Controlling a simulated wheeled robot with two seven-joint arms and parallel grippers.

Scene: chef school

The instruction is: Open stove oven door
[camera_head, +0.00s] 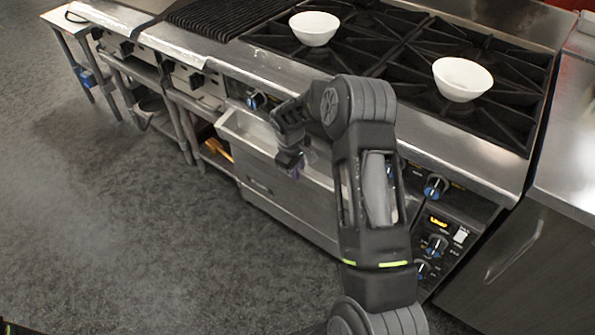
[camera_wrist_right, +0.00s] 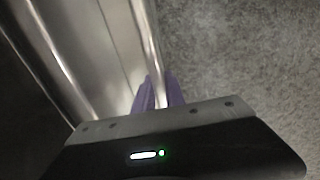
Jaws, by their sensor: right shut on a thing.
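The stove (camera_head: 470,145) runs across the upper part of the head view. Its steel oven door (camera_head: 275,203) is below the control panel, partly hidden by my right arm. The door's upper edge seems to stand out from the stove front; I cannot tell by how much. My right gripper (camera_head: 290,165) is at this upper edge. In the right wrist view, its purple fingers (camera_wrist_right: 158,92) are shut on the shiny oven door handle (camera_wrist_right: 146,50). My left gripper is not in view.
Two white bowls, one left (camera_head: 314,28) and one right (camera_head: 462,78), stand on the black burner grates. Blue-ringed knobs (camera_head: 436,187) line the front at right. A steel counter (camera_head: 570,160) adjoins at right. The grey floor (camera_head: 120,230) at left is clear.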

